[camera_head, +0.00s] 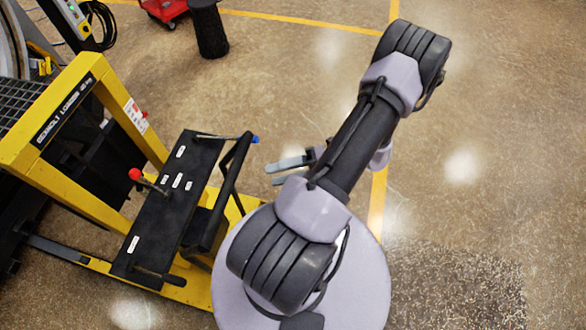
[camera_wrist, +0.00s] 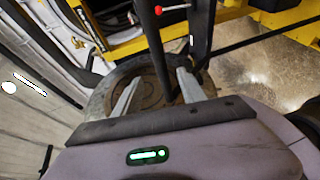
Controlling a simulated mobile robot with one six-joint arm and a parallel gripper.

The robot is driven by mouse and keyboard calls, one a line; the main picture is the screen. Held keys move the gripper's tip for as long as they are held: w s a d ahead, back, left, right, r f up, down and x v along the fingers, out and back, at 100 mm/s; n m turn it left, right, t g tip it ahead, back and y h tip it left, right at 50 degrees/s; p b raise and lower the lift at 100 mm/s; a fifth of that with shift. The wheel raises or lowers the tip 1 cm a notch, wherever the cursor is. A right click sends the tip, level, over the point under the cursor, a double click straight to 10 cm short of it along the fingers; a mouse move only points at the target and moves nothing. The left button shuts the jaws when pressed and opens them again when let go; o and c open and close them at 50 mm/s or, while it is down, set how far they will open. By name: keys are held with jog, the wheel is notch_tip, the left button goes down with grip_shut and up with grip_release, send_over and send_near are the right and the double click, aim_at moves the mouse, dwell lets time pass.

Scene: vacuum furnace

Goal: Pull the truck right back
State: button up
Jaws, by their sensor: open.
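The truck is a yellow-framed loader (camera_head: 110,95) at the left of the head view, with a black panel (camera_head: 150,215) on its near side. A black handle bar (camera_head: 232,180) runs along the panel's right side. A red-knobbed lever (camera_head: 136,174) and a blue-tipped lever (camera_head: 254,139) stand on the truck. My gripper (camera_head: 272,174) is open and empty just right of the handle bar, fingers pointing left. In the wrist view a black bar (camera_wrist: 150,45) passes between the two open fingers; I cannot tell how deep it lies. A red knob (camera_wrist: 158,10) shows beyond.
A black bin (camera_head: 208,28) and a red cart (camera_head: 165,10) stand at the top. Part of a round furnace (camera_head: 12,40) shows at the top left. The floor (camera_head: 490,130) to the right is clear, with yellow lines (camera_head: 300,20).

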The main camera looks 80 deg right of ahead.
jog(key=v, duration=0.3)
jog(key=shift+s+d+r, duration=0.1)
jog(key=shift+s+d, duration=0.05)
jog(key=shift+s, duration=0.25)
